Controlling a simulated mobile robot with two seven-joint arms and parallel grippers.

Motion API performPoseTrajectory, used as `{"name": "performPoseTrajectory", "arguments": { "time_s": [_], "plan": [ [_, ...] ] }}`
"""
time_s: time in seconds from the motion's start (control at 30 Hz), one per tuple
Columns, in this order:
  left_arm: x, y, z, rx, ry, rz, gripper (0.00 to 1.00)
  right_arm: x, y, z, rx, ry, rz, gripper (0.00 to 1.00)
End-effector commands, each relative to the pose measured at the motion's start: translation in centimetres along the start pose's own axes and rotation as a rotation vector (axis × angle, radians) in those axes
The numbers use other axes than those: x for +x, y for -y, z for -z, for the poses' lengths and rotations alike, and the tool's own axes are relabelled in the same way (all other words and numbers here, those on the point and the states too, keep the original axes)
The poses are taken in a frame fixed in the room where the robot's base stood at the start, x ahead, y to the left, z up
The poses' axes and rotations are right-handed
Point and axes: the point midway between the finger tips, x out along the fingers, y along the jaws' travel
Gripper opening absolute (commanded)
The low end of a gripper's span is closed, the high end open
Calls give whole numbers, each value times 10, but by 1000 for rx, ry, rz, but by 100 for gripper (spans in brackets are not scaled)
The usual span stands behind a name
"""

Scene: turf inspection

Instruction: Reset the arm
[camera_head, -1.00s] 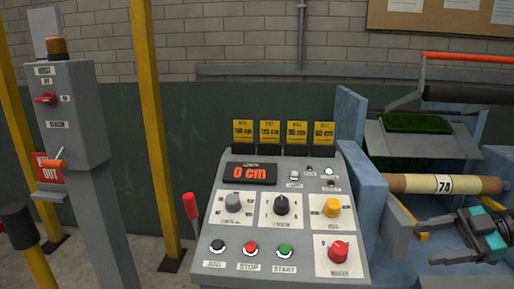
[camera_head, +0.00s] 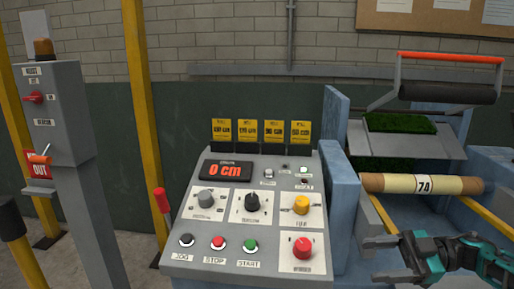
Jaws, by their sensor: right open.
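My right gripper (camera_head: 387,259) is at the lower right, pointing left, with its fingers apart and nothing between them. It is right of the console's red knob and in front of the blue machine, below the tan roll marked 74 (camera_head: 424,184). It appears apart from both. A hinged arm with a red bar (camera_head: 450,57) and a black roller (camera_head: 447,92) stands raised above the turf piece (camera_head: 400,123).
The sloped console (camera_head: 262,262) carries knobs, buttons, a display reading 0 cm (camera_head: 226,171) and several yellow cards. A grey post box (camera_head: 56,110) with red and orange switches is at the left. Yellow posts (camera_head: 139,110) and the blue frame (camera_head: 337,120) bound the area.

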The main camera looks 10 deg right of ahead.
Motion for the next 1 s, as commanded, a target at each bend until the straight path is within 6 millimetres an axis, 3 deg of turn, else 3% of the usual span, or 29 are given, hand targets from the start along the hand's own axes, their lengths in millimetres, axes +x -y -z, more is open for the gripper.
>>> {"name": "performPoseTrajectory", "arguments": {
  "time_s": [0.03, 0.07, 0.43, 0.67, 0.8, 1.0],
  "plan": [
    [0, 0, 0, 1, 0, 1, 0, 20, 2, -1, 6, -48, 11, 65],
    [0, 0, 0, 1, 0, 1, 0, 27, 4, -3, 7, -60, 3, 65],
    [0, 0, 1, 0, -1, -1, 0, 30, 22, -61, -89, 123, -430, 65],
    [0, -1, 1, 0, -2, -3, 0, 7, 60, -110, -88, 438, -661, 65],
    [1, -2, 1, 0, -2, -4, 0, -14, 97, -136, -60, 670, -714, 65],
    [1, -2, 1, 0, -3, -4, 0, -41, 153, -157, -7, 951, -688, 65]
  ]
}}
